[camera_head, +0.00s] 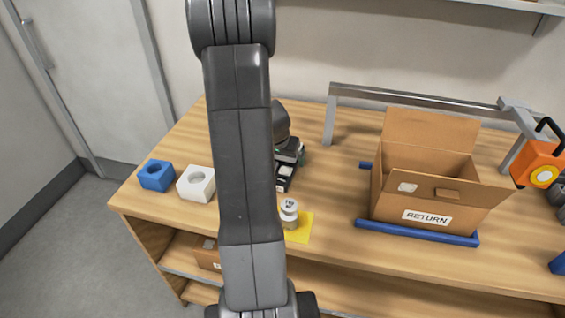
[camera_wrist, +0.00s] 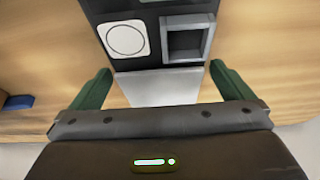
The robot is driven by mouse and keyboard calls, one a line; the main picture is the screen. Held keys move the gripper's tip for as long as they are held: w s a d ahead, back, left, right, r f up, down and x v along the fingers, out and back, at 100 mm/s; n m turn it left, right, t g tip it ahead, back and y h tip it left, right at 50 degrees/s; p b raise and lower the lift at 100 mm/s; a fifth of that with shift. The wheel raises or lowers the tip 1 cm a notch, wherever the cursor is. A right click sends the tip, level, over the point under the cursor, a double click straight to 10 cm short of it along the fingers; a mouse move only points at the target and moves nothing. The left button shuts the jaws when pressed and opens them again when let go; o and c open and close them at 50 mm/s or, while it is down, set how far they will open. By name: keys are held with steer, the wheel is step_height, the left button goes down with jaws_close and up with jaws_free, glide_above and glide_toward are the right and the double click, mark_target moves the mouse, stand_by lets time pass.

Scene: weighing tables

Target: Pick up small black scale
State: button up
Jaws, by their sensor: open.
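The small black scale (camera_wrist: 118,70) lies on the wooden table, seen at the top middle of the wrist view. Its top has a white square with a ring and a grey square frame, with a light grey plate at its near end. In the head view only part of the scale (camera_head: 284,180) shows, as my arm hides the rest. My gripper (camera_wrist: 160,84) is open, with its green fingers on either side of the scale's near end. I cannot tell whether the fingers touch it. In the head view my gripper is mostly hidden behind my arm.
A white block (camera_head: 196,184) and a blue block (camera_head: 156,176) sit at the left. A RETURN box (camera_head: 427,217) with blue rails stands right, beside an orange device (camera_head: 538,163).

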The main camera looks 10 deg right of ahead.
steer(key=shift+w+d+f, duration=0.1)
steer(key=shift+f, duration=0.2)
steer(key=c, duration=1.1)
